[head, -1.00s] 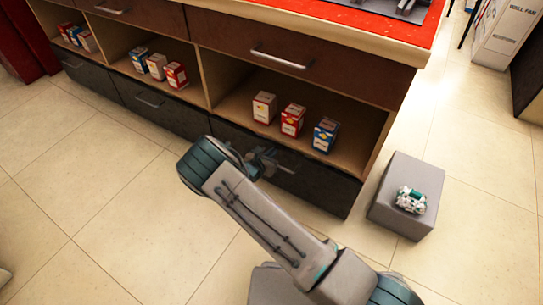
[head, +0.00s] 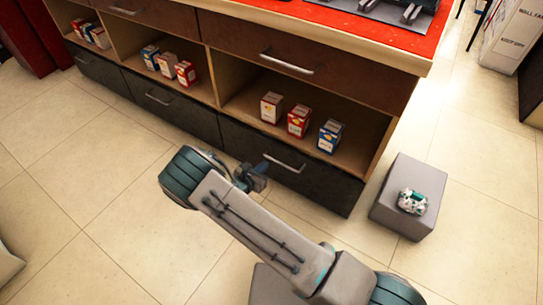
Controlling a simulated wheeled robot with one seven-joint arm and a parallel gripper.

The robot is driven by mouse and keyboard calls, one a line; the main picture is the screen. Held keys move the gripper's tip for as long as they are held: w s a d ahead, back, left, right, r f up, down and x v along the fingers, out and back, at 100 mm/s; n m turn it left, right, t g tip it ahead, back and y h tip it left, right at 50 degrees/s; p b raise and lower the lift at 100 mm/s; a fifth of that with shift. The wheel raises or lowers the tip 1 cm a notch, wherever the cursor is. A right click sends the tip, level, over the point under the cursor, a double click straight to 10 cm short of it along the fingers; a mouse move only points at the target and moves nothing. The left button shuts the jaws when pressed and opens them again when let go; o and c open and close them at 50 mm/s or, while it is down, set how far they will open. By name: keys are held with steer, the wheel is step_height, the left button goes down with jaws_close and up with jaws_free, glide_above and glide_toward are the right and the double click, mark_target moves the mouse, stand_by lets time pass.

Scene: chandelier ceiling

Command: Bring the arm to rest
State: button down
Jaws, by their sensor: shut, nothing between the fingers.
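My gripper (head: 257,178) is in the head view, at the far end of my arm, in front of the dark lower drawer (head: 291,172) of the wooden cabinet. Its fingers are small and partly hidden behind my wrist, and they look shut with nothing held. A gap between the gripper and the drawer handle (head: 284,162) is hard to judge. My arm reaches from the bottom right of the picture up to the left, above the tiled floor.
The cabinet's open shelf (head: 253,101) holds several small boxes. A grey cube stool (head: 394,217) with a green and white object (head: 413,201) stands at the right. The tiled floor (head: 90,190) at the left is clear.

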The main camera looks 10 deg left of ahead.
steer(key=s+d+r+m+g+h+p, duration=0.1)
steer(key=s+d+r+m+g+p, duration=0.15)
steer(key=d+r+m+p, duration=0.65)
steer(key=s+d+r+m+g+h+p, duration=0.1)
steer(key=d+r+m+g, duration=0.2)
steer(key=r, duration=1.3)
steer(key=s+d+r+m+g+p, duration=0.2)
steer(key=d+r+m+g+p, duration=0.35)
steer(key=r, duration=0.65)
steer(key=s+d+r+m+y+p, duration=0.2)
steer(key=s+d+r+m+p, duration=0.1)
steer(key=r, duration=0.8)
steer(key=s+d+r+m+y+p, duration=0.2)
steer(key=s+r+m+y+p, duration=0.1)
steer(key=s+r+m+p, duration=0.3)
steer(key=s+d+r+m+y+p, duration=0.3)
steer(key=s+r+p, duration=0.5)
steer(key=r, duration=0.8)
steer(key=s+m, duration=0.1)
steer(key=s, duration=0.2)
steer(key=shift+d+r+m+t, duration=0.3)
steer(key=shift+d+m+t, duration=0.05)
steer(key=shift+t, duration=0.05)
